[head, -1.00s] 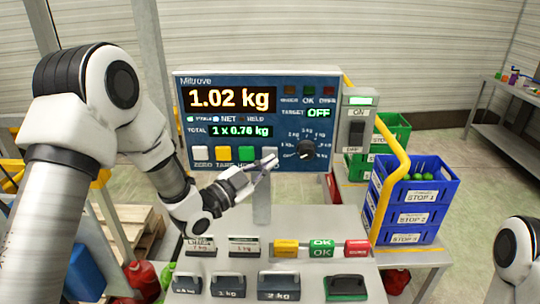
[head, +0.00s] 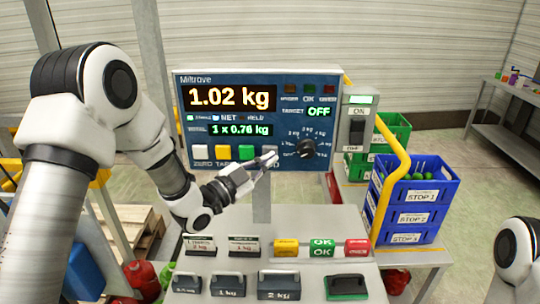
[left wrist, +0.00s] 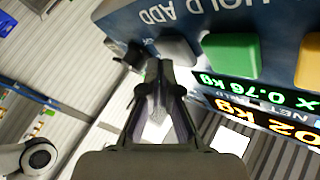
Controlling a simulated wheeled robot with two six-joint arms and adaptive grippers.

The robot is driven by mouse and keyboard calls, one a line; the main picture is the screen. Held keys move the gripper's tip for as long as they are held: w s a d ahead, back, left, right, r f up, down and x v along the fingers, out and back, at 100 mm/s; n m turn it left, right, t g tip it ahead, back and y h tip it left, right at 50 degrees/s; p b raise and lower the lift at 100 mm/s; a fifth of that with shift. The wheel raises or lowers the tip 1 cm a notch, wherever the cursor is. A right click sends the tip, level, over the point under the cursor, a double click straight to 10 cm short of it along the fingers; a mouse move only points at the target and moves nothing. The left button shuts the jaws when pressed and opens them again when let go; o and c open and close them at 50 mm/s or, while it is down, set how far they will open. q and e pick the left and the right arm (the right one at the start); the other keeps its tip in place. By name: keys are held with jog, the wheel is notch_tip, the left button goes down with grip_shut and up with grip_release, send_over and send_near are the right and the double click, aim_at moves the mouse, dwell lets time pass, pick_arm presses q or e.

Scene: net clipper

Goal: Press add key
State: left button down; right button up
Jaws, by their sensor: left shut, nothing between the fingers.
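The add key is the grey key (head: 270,150) at the right end of the key row on the blue scale panel (head: 230,88). My left gripper (head: 272,160) is shut and empty, its tips just in front of and below this key, partly covering it. In the left wrist view the panel is upside down, and the grey key (left wrist: 176,49) shows beside the green hold key (left wrist: 232,57), just beyond the shut fingers (left wrist: 160,72). I cannot tell whether the tips touch the key. My right gripper is out of view; only part of that arm shows at the right edge.
The display reads 1.02 kg and 1 x 0.76 kg. A black rotary knob (head: 307,149) sits just right of the add key. Below stand several weights, such as the 2 kg one (head: 279,287), and coloured blocks. Blue crates (head: 415,215) stand at the right.

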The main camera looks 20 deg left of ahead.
pick_arm(q)
jog(key=shift+w+a, duration=0.15)
jog(key=shift+w, duration=0.25)
dwell(0.6)
jog(key=shift+s+d+b, duration=0.3)
jog(key=shift+s+b, duration=0.15)
jog(key=shift+s, duration=0.4)
jog(key=s+b, duration=0.1)
jog(key=s, duration=0.1)
jog(key=s+d, duration=0.1)
jog(key=s, duration=0.1)
jog(key=shift+s+d+b, duration=0.15)
jog(key=shift+s+b, duration=0.2)
dwell(0.5)
